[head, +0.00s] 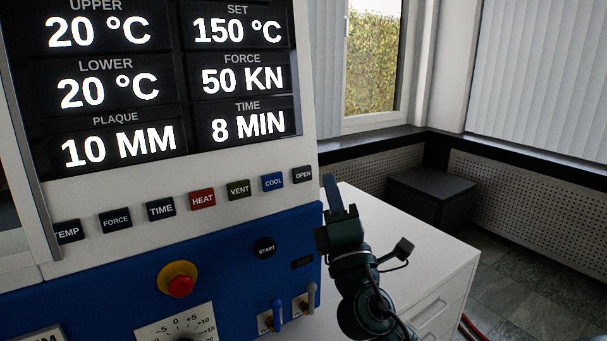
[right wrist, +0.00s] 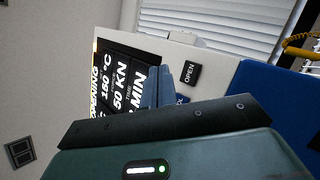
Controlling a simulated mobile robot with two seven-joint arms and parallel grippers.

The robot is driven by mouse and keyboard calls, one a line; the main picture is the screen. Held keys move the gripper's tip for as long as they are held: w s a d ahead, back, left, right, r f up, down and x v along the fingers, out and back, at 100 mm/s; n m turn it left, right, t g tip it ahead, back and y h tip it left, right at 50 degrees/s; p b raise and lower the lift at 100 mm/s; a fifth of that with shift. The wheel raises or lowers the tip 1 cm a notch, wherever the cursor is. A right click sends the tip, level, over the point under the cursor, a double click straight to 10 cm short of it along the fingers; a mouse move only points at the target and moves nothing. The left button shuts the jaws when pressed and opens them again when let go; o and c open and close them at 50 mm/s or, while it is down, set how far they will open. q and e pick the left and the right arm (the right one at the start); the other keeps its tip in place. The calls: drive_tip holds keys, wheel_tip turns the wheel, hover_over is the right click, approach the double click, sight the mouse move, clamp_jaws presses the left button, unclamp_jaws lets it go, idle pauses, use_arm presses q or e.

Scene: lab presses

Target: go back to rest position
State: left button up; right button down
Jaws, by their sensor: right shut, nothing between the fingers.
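My right gripper (head: 333,192) is in front of the press panel in the head view, beside the panel's right edge, with its fingers pointing up. Its fingers are shut and empty; they also show in the right wrist view (right wrist: 158,88), near the OPEN button (right wrist: 191,73). In the head view the OPEN button (head: 303,175) is just left of and above the fingertips. I cannot tell whether the fingers touch the panel. My left gripper is not in view.
The press has a lit display (head: 155,85), a row of buttons, a red emergency stop (head: 180,285) and small levers (head: 277,315). A white cabinet (head: 425,260) stands behind my right arm. A dark box (head: 432,195) is by the far wall. Tiled floor is open at the right.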

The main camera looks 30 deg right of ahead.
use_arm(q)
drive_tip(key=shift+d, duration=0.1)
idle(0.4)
use_arm(e)
drive_tip(key=s+a+f+m+g+y+p, duration=0.1)
drive_tip(key=a+f+m+g+y, duration=0.2)
drive_tip(key=f, duration=0.8)
drive_tip(key=s+a+f+m+g+y+p, duration=0.1)
drive_tip(key=a+f+m+g+y+p, duration=0.2)
drive_tip(key=f, duration=0.7)
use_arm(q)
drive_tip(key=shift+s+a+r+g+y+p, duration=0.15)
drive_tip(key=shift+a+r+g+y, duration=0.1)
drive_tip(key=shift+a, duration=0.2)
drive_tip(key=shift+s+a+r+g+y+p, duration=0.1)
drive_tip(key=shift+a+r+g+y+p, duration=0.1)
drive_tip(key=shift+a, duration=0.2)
use_arm(e)
drive_tip(key=s+a+f+m+g+y, duration=0.2)
drive_tip(key=s+a+f+m+g, duration=0.1)
drive_tip(key=s+f, duration=0.4)
drive_tip(key=s+a+f+m+g+y, duration=0.2)
drive_tip(key=s+a+f+m+g, duration=0.2)
drive_tip(key=s+a+f+m, duration=0.2)
wheel_tip(320, 180, down, 4)
drive_tip(key=shift+s+a+r, duration=0.15)
drive_tip(key=shift+s+a, duration=0.25)
drive_tip(key=shift+s, duration=0.7)
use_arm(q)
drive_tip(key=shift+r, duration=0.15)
